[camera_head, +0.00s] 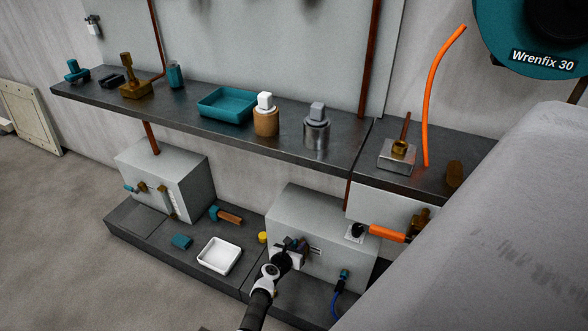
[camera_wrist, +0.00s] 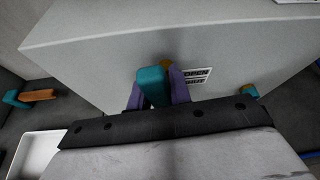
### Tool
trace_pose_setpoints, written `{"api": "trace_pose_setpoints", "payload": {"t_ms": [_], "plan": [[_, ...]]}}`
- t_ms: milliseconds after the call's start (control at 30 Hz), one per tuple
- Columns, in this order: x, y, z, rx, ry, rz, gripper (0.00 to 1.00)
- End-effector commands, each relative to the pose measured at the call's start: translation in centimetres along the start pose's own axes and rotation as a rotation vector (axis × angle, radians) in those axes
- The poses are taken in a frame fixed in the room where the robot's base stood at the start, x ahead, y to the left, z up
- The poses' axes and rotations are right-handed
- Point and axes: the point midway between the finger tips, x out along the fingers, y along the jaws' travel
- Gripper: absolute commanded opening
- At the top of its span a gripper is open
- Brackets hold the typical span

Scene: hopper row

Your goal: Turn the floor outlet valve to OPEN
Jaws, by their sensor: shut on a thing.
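The floor outlet valve has a teal handle (camera_wrist: 152,88) on a brass stem (camera_wrist: 167,66), on the front of a pale grey box (camera_head: 318,222). An OPEN label (camera_wrist: 197,75) is just right of the handle in the wrist view; a second line below it is partly hidden. My gripper (camera_wrist: 160,94) is shut on the teal handle, with one purple finger on each side of it. In the head view my gripper (camera_head: 289,246) is at the box's front left and hides most of the valve. I cannot tell the handle's exact angle.
A white tray (camera_head: 219,270) and a teal-headed tool with an orange handle (camera_head: 226,215) lie on the low dark ledge to the left. A teal fitting (camera_head: 343,274) with a blue hose is right of the valve. A loaded shelf (camera_head: 190,107) runs above. A grey covered bulk (camera_head: 490,230) fills the right.

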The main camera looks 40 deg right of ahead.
Motion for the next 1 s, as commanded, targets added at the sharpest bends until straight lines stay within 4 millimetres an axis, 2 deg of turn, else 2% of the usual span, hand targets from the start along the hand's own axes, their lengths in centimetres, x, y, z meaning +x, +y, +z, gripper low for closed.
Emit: {"api": "trace_pose_setpoints", "payload": {"t_ms": [333, 867, 900, 1000], "plan": [[-0.02, -0.86, -0.09, 0.128, 0.001, 0.054, 0.00], [0.05, -1.05, -0.27, 0.155, 0.003, 0.062, 0.00], [0.05, -1.06, -0.27, 0.155, 0.003, 0.062, 0.21], [0.05, -1.06, -0.25, 0.154, 0.002, 0.062, 0.34]]}}
